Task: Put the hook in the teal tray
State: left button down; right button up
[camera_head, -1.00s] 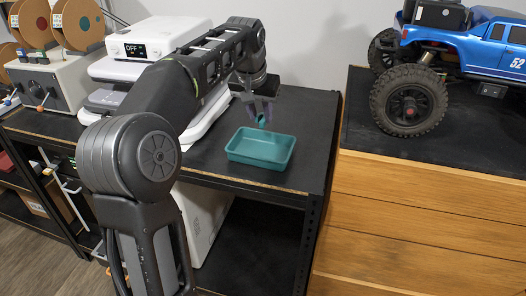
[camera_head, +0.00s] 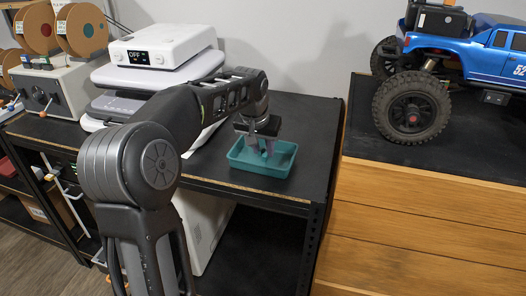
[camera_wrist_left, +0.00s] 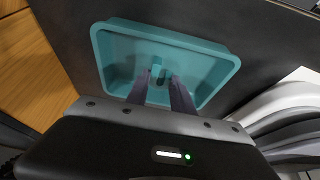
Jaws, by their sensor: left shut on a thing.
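The teal tray (camera_head: 240,163) lies on the black bench top and also shows in the left wrist view (camera_wrist_left: 215,52). My left gripper (camera_head: 262,147) points down over the tray, its fingertips within the tray's outline. It is shut on the hook (camera_wrist_left: 157,75), a small teal piece of nearly the tray's colour. In the left wrist view the hook shows between the two purple-grey fingertips, over the tray floor. I cannot tell whether the hook touches the floor. My right gripper is not in view.
A white heat press (camera_head: 160,50) with an "OFF" display stands left of the tray. A blue RC crawler (camera_head: 460,60) stands on the black-topped wooden cabinet (camera_head: 420,220) at right. Filament spools (camera_head: 82,30) sit at far left. Bench top right of the tray is clear.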

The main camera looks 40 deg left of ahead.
pick_arm(q)
jog(key=shift+f, duration=0.65)
jog(key=shift+f, duration=0.1)
jog(key=shift+f, duration=0.15)
jog(key=c, duration=1.1)
grip_release()
jog(key=v, duration=1.2)
jog(key=shift+r, duration=0.25)
